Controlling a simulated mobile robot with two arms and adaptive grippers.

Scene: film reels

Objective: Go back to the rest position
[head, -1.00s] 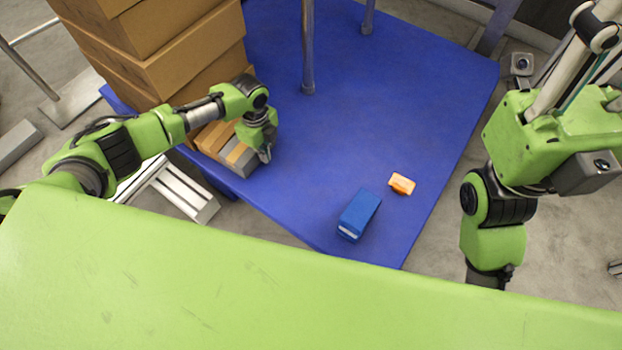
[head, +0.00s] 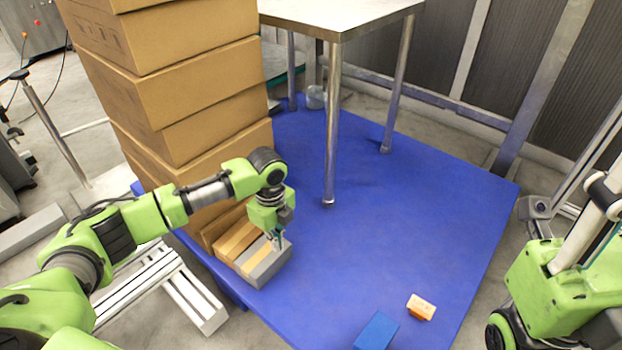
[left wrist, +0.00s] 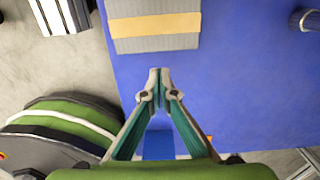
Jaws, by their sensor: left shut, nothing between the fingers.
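My left gripper (head: 279,240) is shut and empty. In the head view it hangs beside a grey box with a tan stripe (head: 268,265) on the blue platform (head: 430,215). In the left wrist view the closed fingertips (left wrist: 159,72) are over bare blue surface, just short of the striped grey box (left wrist: 155,25). I cannot tell whether they touch it. My right arm (head: 565,285) shows at the right edge of the head view; its gripper is out of view.
A tall stack of cardboard boxes (head: 175,80) stands behind my left arm. A steel-legged table (head: 335,20) stands at the back. A blue box (head: 376,332) and a small orange item (head: 421,307) lie at the front of the platform. Its middle is clear.

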